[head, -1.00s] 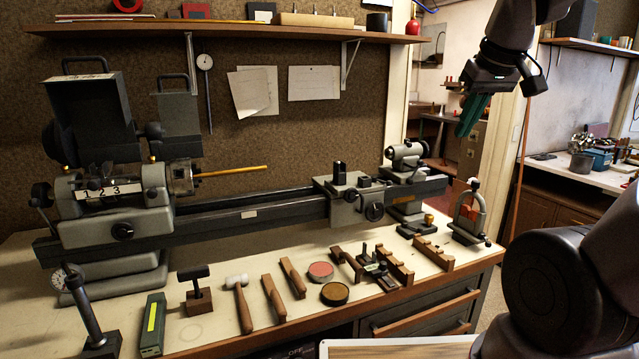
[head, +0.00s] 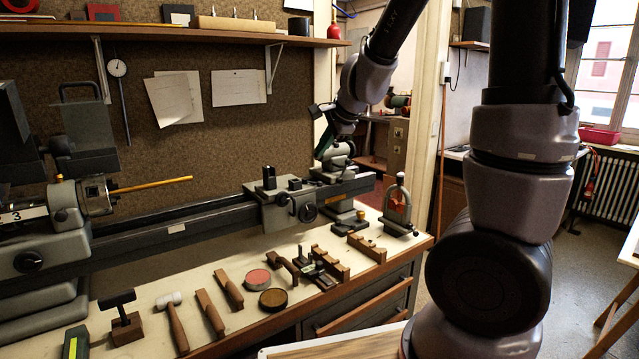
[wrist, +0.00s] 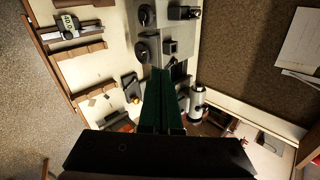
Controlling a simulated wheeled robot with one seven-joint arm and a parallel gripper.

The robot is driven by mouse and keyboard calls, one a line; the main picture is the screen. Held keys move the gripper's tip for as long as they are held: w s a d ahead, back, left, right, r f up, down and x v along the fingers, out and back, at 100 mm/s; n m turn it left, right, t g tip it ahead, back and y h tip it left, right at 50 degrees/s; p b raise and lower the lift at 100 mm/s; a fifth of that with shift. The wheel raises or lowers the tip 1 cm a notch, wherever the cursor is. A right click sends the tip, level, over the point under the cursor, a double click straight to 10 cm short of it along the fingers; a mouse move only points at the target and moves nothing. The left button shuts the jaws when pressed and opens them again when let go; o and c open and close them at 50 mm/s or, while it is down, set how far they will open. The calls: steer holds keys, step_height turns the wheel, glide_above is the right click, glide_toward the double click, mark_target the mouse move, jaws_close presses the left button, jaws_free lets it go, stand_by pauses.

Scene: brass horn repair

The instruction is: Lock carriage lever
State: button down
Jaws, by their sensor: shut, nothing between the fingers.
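The lathe carriage (head: 284,208) sits on the bed, with a dark upright block (head: 269,177) on top and a round handwheel (head: 307,212) on its front. The wrist view shows the carriage (wrist: 168,28) from above, with round dark knobs (wrist: 142,52) along its left side. I cannot tell which part is the lever. In the wrist view the fingers (wrist: 162,72) reach toward the carriage's near end and hide part of the bed. Contact cannot be told.
A small press-like stand (head: 398,208) is at the bench's right end. Wooden racks (head: 330,262) and hand tools lie along the front. A shelf (head: 180,33) runs above.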

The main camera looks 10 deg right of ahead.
steer(key=w+f+m+h, duration=0.3)
steer(key=w+f+m, duration=0.1)
steer(key=w+f, duration=0.15)
steer(key=h, duration=0.1)
glide_toward(313, 183)
steer(key=shift+s+d+f, duration=0.85)
steer(key=shift+s+f, duration=0.65)
steer(key=shift+f, duration=0.75)
steer(key=w, duration=0.3)
steer(key=w+f, duration=0.1)
steer(key=shift+w+d, duration=0.15)
steer(key=shift+d, duration=0.1)
steer(key=shift+w+d, duration=0.75)
steer(key=shift+d, duration=0.05)
